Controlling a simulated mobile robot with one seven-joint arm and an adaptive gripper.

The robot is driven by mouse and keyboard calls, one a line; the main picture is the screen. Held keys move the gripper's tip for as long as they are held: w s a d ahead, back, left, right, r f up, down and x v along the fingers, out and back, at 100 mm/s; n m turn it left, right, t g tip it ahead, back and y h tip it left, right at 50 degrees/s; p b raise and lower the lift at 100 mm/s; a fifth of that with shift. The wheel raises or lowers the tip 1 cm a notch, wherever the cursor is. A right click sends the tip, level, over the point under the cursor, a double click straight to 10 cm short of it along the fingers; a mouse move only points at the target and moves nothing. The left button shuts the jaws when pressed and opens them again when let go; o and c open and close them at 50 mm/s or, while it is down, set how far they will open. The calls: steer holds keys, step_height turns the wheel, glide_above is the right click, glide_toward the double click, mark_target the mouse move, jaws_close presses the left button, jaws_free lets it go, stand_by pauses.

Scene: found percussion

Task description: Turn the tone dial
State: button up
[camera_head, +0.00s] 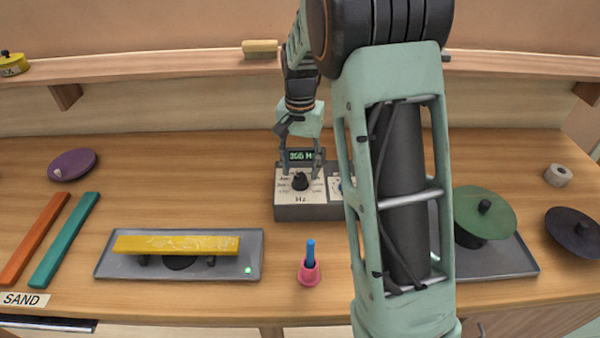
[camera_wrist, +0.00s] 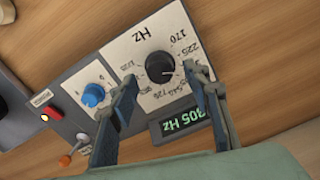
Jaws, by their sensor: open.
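The tone dial (camera_head: 300,181) is a black round knob on a white scale plate marked Hz, on a grey box (camera_head: 307,212) on the bench. In the wrist view the dial (camera_wrist: 159,66) shows whole, with numbers around it and a display (camera_wrist: 182,120) that seems to read 305 Hz. My gripper (camera_head: 301,172) is open above the box, pointing down. In the wrist view the fingertips of my gripper (camera_wrist: 162,78) stand either side of the dial, apart from it as far as I can see. My arm hides the right part of the box in the head view.
A blue knob (camera_wrist: 93,95) and a red-lit switch (camera_wrist: 50,115) sit beside the dial. A grey tray with a yellow bar (camera_head: 177,245) lies left, a pink holder with a blue stick (camera_head: 310,268) in front, and a green disc (camera_head: 480,222) right. A shelf (camera_head: 150,65) runs behind.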

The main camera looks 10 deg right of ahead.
mark_target(300, 181)
steer(key=shift+f, duration=1.4)
steer(key=shift+c, duration=0.6)
steer(key=c, duration=1)
